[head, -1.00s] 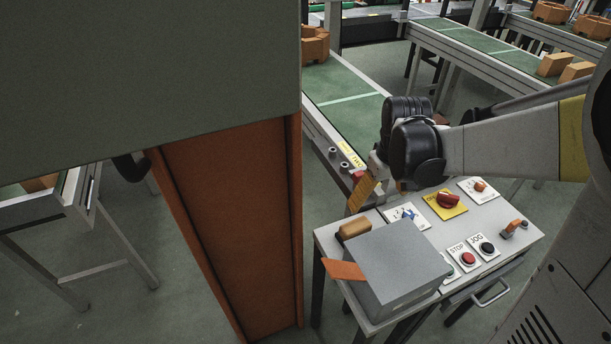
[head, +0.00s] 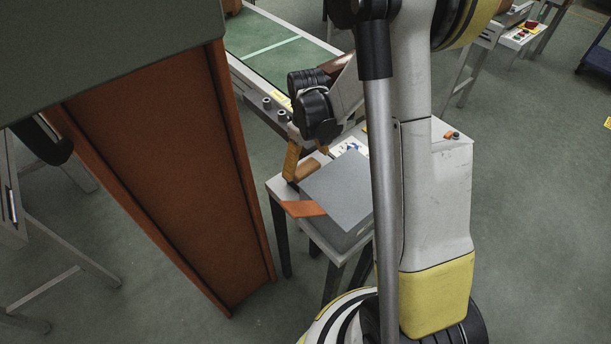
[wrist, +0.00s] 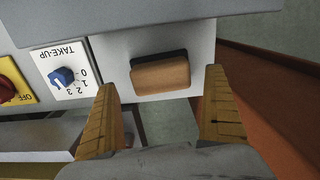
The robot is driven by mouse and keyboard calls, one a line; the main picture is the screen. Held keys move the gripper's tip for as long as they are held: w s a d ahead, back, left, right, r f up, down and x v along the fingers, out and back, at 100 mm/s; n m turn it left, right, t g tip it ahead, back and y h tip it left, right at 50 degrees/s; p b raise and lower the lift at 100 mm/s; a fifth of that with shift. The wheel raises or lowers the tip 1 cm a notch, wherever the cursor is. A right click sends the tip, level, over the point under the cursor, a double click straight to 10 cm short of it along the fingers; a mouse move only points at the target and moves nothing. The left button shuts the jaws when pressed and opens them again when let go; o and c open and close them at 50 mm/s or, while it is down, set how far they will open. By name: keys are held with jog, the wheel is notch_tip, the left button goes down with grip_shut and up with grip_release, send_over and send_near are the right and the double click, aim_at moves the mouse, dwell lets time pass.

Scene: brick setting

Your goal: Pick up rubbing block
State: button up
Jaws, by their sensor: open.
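The rubbing block, a small tan-brown block with a dark layer along one side, lies on the light table top near its edge. It shows in the wrist view (wrist: 160,76) beyond and between my fingertips, and in the head view (head: 306,170) beside a grey box. My gripper (wrist: 164,88) is open and empty, its two yellow-brown fingers apart with the block ahead of the gap. In the head view my gripper (head: 298,158) is above the table's corner, close to the block; part of it is hidden by its own wrist.
A grey box (head: 342,190) with an orange flap (head: 302,208) stands right beside the block. A blue take-up knob (wrist: 62,76) and a red knob (wrist: 10,88) are to the left in the wrist view. An orange-brown column (head: 160,170) stands left of the table (head: 272,188).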

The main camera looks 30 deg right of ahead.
aim_at(306, 167)
notch_tip(306, 167, down, 4)
jog(key=shift+w+r+b, duration=0.1)
jog(key=shift+w+b, duration=0.05)
jog(key=shift+b, duration=0.5)
jog(key=shift+r, duration=0.1)
jog(key=c, duration=1.4)
jog(key=shift+r, duration=0.1)
notch_tip(306, 167, up, 10)
jog(key=p, duration=0.4)
jog(key=o, duration=0.8)
jog(key=c, duration=0.4)
